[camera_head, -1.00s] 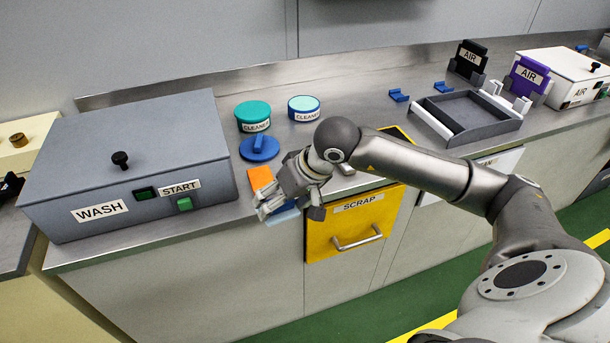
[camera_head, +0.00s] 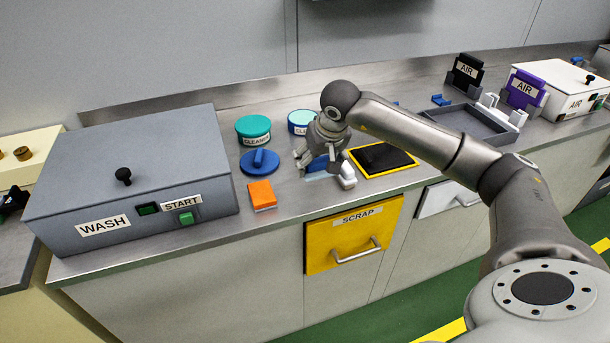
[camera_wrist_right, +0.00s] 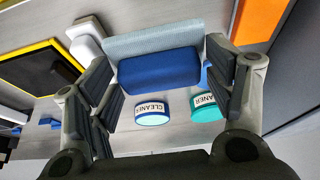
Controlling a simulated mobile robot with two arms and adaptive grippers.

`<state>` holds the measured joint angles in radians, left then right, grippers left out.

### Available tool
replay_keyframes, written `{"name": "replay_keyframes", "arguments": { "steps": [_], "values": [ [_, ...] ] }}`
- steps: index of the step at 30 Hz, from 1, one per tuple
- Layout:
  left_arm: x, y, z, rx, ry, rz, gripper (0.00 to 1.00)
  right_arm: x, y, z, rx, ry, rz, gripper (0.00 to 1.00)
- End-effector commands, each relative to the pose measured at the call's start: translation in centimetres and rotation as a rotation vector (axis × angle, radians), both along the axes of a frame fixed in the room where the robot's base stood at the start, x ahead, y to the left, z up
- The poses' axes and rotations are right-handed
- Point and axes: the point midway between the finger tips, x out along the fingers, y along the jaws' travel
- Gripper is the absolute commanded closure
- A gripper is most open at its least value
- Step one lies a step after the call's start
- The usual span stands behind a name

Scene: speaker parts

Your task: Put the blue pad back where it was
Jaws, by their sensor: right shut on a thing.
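The blue pad has a dark blue block on a pale blue layer. It shows in the right wrist view (camera_wrist_right: 158,70) between the two fingers, and partly in the head view (camera_head: 316,163). My right gripper (camera_head: 318,166) is shut on it, low over the counter (camera_head: 225,240), right of the orange pad (camera_head: 262,193). The fingers hide part of the pad in the head view. I cannot tell whether the pad touches the counter. My left gripper is not in view.
A white object (camera_head: 347,178) stands close right of the gripper, then a black, yellow-rimmed mat (camera_head: 375,165). The grey wash box (camera_head: 130,170) fills the left.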

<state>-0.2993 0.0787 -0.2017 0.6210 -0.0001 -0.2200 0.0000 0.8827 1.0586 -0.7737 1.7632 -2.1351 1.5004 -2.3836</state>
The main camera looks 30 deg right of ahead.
Motion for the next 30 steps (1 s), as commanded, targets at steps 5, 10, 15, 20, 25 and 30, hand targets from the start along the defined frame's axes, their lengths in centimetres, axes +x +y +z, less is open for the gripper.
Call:
{"name": "replay_keyframes", "arguments": {
  "steps": [5, 10, 15, 20, 25, 30],
  "values": [
    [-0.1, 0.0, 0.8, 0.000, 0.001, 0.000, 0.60, 2.6, 0.7, -3.4, 0.003, 0.004, 0.000, 0.55],
    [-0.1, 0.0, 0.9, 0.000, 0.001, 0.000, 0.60, 3.7, 0.9, -4.9, 0.002, 0.003, 0.000, 0.55],
    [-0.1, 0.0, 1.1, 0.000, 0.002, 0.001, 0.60, 4.4, 1.1, -5.9, 0.001, 0.004, 0.001, 0.55],
    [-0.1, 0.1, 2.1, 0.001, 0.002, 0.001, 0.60, 4.2, 1.1, -8.1, 0.001, 0.007, 0.001, 0.55],
    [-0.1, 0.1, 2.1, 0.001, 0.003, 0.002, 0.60, 4.4, 1.0, -8.8, -0.001, 0.001, 0.001, 0.55],
    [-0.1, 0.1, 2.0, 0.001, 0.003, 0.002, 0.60, 4.3, 1.0, -8.9, -0.001, 0.003, 0.001, 0.13]
  ]
}}
